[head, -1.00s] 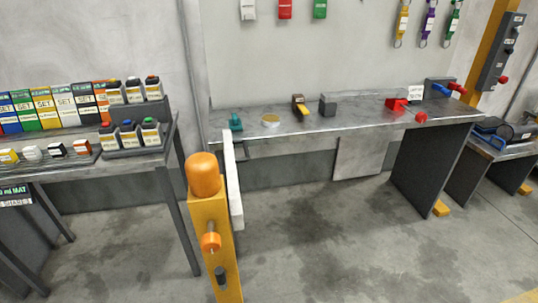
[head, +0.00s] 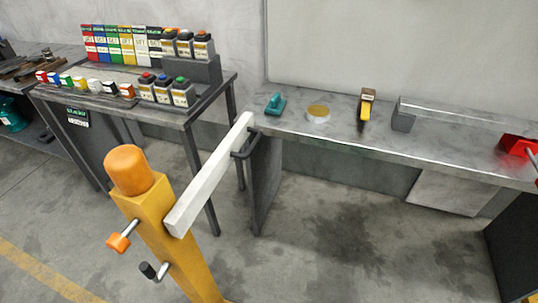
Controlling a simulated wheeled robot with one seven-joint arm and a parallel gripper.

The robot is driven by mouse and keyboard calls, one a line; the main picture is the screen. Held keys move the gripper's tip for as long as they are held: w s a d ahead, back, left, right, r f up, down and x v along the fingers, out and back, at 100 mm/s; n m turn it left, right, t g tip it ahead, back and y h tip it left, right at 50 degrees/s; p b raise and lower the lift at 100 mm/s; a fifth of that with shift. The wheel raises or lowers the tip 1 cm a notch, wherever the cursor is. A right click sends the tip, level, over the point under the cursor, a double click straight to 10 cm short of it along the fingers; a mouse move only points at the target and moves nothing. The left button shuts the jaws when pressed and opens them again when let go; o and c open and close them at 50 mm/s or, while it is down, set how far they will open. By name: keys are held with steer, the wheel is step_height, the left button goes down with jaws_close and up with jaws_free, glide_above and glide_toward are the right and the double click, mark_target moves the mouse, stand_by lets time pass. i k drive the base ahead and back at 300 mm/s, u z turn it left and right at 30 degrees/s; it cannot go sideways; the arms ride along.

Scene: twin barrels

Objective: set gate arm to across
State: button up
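The gate arm (head: 211,172) is a white beam fixed to the side of a yellow post (head: 168,230) with an orange rounded cap (head: 128,169). The beam points away from me and to the right, toward the left end of the metal bench. Its far end shows by a dark bracket (head: 243,153) at that bench end; I cannot tell whether they touch. An orange knob (head: 119,242) on a metal pin and a black-ended crank (head: 153,270) stick out of the post. My gripper is not in view.
The metal bench (head: 440,150) holds a teal object (head: 275,104), a round tin (head: 318,113), a yellow-and-brown tool (head: 366,105) and a grey block (head: 403,116). A left table (head: 180,118) holds coloured boxes. The floor (head: 330,245) right of the post is clear.

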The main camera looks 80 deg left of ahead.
mark_target(180, 217)
steer(key=z, duration=0.05)
steer(key=i, duration=0.3)
steer(key=u, duration=2.8)
steer(key=k, duration=0.6)
steer(key=u, duration=0.55)
steer(key=i, duration=1)
steer(key=z, duration=0.2)
